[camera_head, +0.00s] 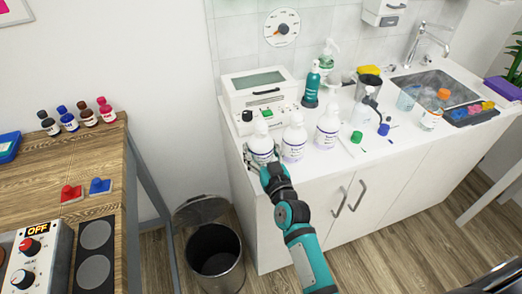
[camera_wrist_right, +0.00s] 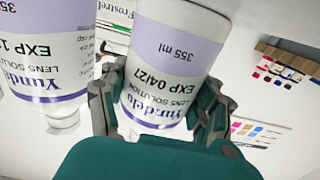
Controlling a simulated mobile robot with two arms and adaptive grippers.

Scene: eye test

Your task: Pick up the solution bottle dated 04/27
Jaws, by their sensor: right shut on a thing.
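My right gripper (camera_head: 265,166) is at the left bottle. In the right wrist view, upside down, my right gripper (camera_wrist_right: 160,120) is shut on a bottle (camera_wrist_right: 170,60) whose label reads EXP 04/27, 355 ml. A second bottle (camera_wrist_right: 45,45) is beside it, its date partly cut off. I cannot tell whether the held bottle touches the counter. My left gripper is not in view.
A sink (camera_head: 425,82) is at right. A bin (camera_head: 215,255) stands below, beside a wooden bench (camera_head: 100,160).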

